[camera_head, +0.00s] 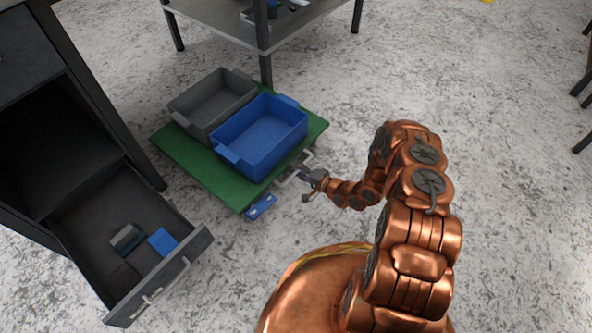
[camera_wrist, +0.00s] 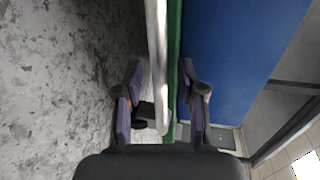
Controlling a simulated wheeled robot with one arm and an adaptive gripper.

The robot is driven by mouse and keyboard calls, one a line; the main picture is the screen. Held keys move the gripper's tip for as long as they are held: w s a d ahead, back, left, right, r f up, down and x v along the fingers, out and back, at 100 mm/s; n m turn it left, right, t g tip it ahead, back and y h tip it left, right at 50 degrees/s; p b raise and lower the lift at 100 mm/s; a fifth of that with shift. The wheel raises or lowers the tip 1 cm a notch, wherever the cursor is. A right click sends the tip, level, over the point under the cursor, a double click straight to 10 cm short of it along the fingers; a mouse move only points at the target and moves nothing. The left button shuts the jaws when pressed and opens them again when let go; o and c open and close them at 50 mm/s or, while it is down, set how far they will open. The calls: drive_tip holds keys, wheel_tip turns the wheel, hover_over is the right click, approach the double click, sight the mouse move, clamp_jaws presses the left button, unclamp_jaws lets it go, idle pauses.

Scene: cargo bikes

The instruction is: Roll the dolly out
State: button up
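The dolly is a low green platform (camera_head: 190,160) on the floor, set at an angle to the left of my arm. It carries a grey bin (camera_head: 190,125) and a blue bin (camera_head: 226,155). A pale handle bar (camera_head: 289,177) shows at its near right edge; it also shows in the wrist view (camera_wrist: 156,45). My gripper (camera_head: 307,180) is at this edge. In the wrist view my gripper (camera_wrist: 160,70) is open, its fingers on either side of the bar, with gaps showing. The blue bin's wall (camera_wrist: 225,55) is beyond the right finger.
A dark cabinet with an open drawer (camera_head: 185,262) stands at left, close to the dolly. A grey table (camera_head: 300,22) stands behind the dolly, one leg near its far edge.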

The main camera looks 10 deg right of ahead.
drive_tip(key=shift+d, duration=0.1)
drive_tip(key=v, duration=1.2)
idle(0.4)
